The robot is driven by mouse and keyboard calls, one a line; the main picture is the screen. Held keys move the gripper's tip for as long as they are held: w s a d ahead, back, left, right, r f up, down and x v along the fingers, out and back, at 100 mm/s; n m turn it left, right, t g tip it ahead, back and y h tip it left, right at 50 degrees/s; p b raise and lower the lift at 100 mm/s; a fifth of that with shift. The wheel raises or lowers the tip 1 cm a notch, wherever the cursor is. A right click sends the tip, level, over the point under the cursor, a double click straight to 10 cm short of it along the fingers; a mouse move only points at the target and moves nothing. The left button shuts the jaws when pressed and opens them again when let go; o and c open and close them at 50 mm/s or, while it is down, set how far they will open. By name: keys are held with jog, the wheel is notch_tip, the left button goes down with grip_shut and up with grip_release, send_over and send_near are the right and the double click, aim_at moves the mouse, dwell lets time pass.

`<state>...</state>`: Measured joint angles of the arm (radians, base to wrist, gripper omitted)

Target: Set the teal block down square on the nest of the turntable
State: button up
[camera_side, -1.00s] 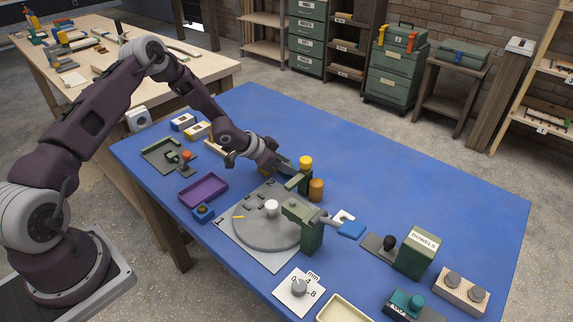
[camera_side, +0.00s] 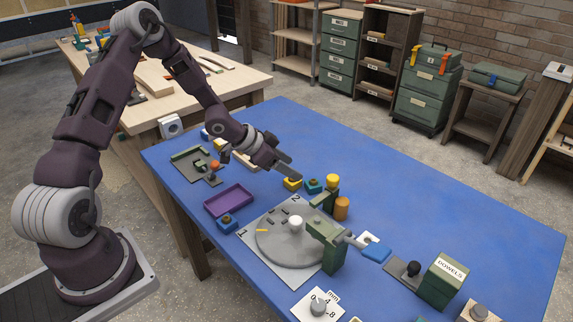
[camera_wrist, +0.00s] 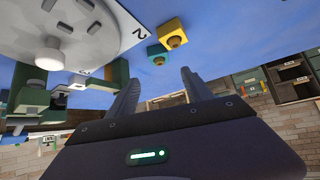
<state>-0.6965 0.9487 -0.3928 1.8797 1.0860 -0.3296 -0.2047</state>
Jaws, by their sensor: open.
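The teal block (camera_side: 314,186) has a dark knob on top and stands on the blue table just beyond the turntable's far edge. It also shows in the wrist view (camera_wrist: 157,54), beside a yellow block (camera_wrist: 172,33). The grey turntable (camera_side: 277,244) lies on a pale plate marked 1 and 2. Small dark raised pieces (camera_side: 284,212) show on its disc; I cannot tell surely whether they are the nest. My gripper (camera_side: 288,165) is open and empty, above and behind the yellow block (camera_side: 292,183). In the wrist view its fingers (camera_wrist: 160,77) are spread, with nothing between them.
A green post with an arm (camera_side: 327,245) stands at the turntable's right front edge. Yellow and orange cylinders (camera_side: 341,209) stand right of the teal block. A purple tray (camera_side: 229,201) and a blue knobbed block (camera_side: 227,222) lie left. The table's far right is clear.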

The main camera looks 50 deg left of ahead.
jog(key=s+d+r+n+g+y, duration=0.1)
jog(key=s+r+y, duration=0.2)
jog(key=s+r, duration=0.5)
jog(key=s+r+n+g+y, duration=0.1)
jog(key=s+r+y, duration=0.3)
jog(key=r, duration=0.8)
jog(key=s+d+r+n, duration=0.1)
jog(key=s+d+r, duration=0.1)
jog(key=s, duration=0.4)
jog(key=s+d+r+n+h, duration=0.1)
jog(key=s+d+r, duration=0.1)
jog(key=s, duration=0.5)
jog(key=shift+d+r, duration=0.3)
jog(key=shift+d, duration=0.3)
jog(key=shift+o, duration=0.5)
jog(key=s+d+h, duration=0.2)
jog(key=s+d, duration=0.2)
jog(key=s, duration=0.5)
jog(key=shift+d+g+h, duration=0.3)
jog(key=shift+g, duration=0.1)
